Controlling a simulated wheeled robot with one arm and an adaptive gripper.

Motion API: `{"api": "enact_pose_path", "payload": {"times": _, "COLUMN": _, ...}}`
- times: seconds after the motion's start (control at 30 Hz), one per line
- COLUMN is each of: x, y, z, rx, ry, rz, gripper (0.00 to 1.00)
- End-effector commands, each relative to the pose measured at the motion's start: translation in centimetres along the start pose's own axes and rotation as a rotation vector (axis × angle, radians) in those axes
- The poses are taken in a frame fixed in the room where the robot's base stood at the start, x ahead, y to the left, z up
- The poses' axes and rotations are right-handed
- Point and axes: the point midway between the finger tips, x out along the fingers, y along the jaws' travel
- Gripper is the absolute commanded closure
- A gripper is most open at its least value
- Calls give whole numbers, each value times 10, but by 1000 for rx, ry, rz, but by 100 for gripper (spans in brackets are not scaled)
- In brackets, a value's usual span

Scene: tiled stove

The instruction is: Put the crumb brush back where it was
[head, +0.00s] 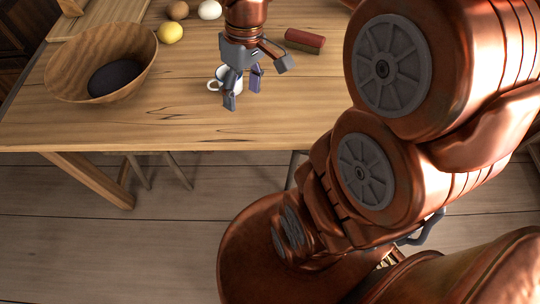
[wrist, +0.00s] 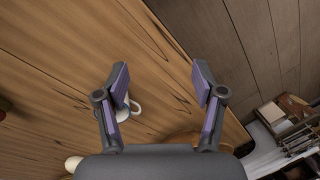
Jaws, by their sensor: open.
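The likely crumb brush (head: 305,40), a small block with a red top and a darker lower side, lies on the wooden table to the right of my gripper in the head view. My gripper (head: 243,90) is open and empty above the table, pointing down, apart from the brush. In the wrist view my gripper (wrist: 161,85) shows both purple-padded fingers spread with nothing between them. The brush is not clearly visible in the wrist view.
A white mug (head: 215,85) stands close by my gripper, partly hidden by it; the mug also shows in the wrist view (wrist: 135,107). A wooden bowl (head: 140,50) is at left. A lemon (head: 170,33) and a white egg (head: 209,10) lie behind. The table's front strip is clear.

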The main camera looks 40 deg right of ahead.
Motion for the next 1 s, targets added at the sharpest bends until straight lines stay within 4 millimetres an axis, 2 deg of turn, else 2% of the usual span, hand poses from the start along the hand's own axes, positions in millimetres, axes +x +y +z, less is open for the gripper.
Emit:
{"api": "enact_pose_path", "payload": {"times": 0.03, "x": 6, "y": -16, "z": 15, "rx": 18, "ry": -24, "rz": 15, "gripper": 31}}
{"api": "enact_pose_path", "payload": {"times": 0.2, "x": 27, "y": -49, "z": 64, "rx": 121, "ry": -89, "rz": 68, "gripper": 31}}
{"api": "enact_pose_path", "payload": {"times": 0.3, "x": 38, "y": -60, "z": 91, "rx": 178, "ry": -118, "rz": 100, "gripper": 31}}
{"api": "enact_pose_path", "payload": {"times": 0.43, "x": 48, "y": -67, "z": 116, "rx": 236, "ry": -137, "rz": 134, "gripper": 31}}
{"api": "enact_pose_path", "payload": {"times": 0.6, "x": 54, "y": -70, "z": 129, "rx": 270, "ry": -148, "rz": 151, "gripper": 31}}
{"api": "enact_pose_path", "payload": {"times": 1.0, "x": 54, "y": -70, "z": 130, "rx": 273, "ry": -148, "rz": 151, "gripper": 31}}
